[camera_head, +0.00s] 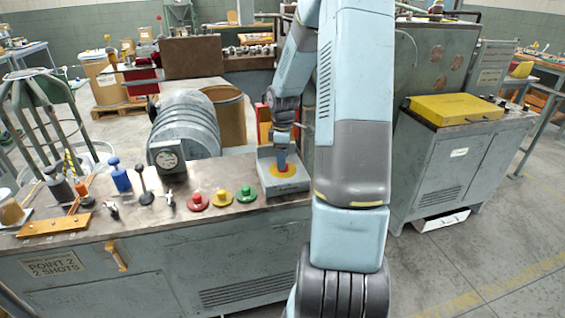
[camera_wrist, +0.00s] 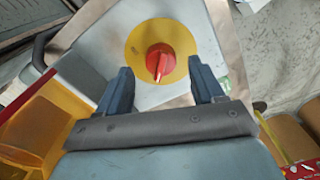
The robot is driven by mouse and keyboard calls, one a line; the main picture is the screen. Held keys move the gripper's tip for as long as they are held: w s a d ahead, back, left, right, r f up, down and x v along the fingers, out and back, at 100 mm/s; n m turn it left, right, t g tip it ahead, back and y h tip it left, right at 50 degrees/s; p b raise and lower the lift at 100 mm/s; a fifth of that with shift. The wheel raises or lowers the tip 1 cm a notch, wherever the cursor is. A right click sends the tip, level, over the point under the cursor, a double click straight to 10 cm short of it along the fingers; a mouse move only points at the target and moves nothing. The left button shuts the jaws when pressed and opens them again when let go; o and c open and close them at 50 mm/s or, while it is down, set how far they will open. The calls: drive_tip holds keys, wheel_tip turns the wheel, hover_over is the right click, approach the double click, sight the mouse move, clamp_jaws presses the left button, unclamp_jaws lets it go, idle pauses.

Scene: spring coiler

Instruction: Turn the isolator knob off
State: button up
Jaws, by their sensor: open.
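The isolator knob (camera_wrist: 159,62) is red with a pale pointer mark and sits on a round yellow plate (camera_wrist: 136,44) in the wrist view. The plate is on the top face of a light grey box (camera_head: 290,184), which stands at the right end of the grey bench. My gripper (camera_wrist: 158,88) is open, with one blue-grey finger on each side below the knob in the picture. No contact with the knob shows in the wrist view.
Red, yellow and green buttons (camera_head: 222,196) stand left of the box on the bench top (camera_head: 185,222).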

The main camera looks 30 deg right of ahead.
wheel_tip(320, 180, up, 11)
idle(0.4)
drive_tip(key=shift+r, duration=0.1)
idle(0.3)
drive_tip(key=s+a+r+m+t+h, duration=0.25)
drive_tip(key=s+a+r+m, duration=0.25)
drive_tip(key=s+a+r, duration=0.7)
drive_tip(key=s+a+r+m+t+y, duration=0.1)
drive_tip(key=s+a+m, duration=0.1)
drive_tip(key=s, duration=0.5)
drive_tip(key=s+a+r+m+t+y, duration=0.1)
drive_tip(key=s+a+r+m+t, duration=0.1)
drive_tip(key=s+a, duration=0.3)
drive_tip(key=shift+s+r+m, duration=0.2)
drive_tip(key=shift+s+m, duration=0.5)
drive_tip(key=shift+s, duration=0.3)
drive_tip(key=shift+y, duration=0.25)
drive_tip(key=shift+c, duration=0.4)
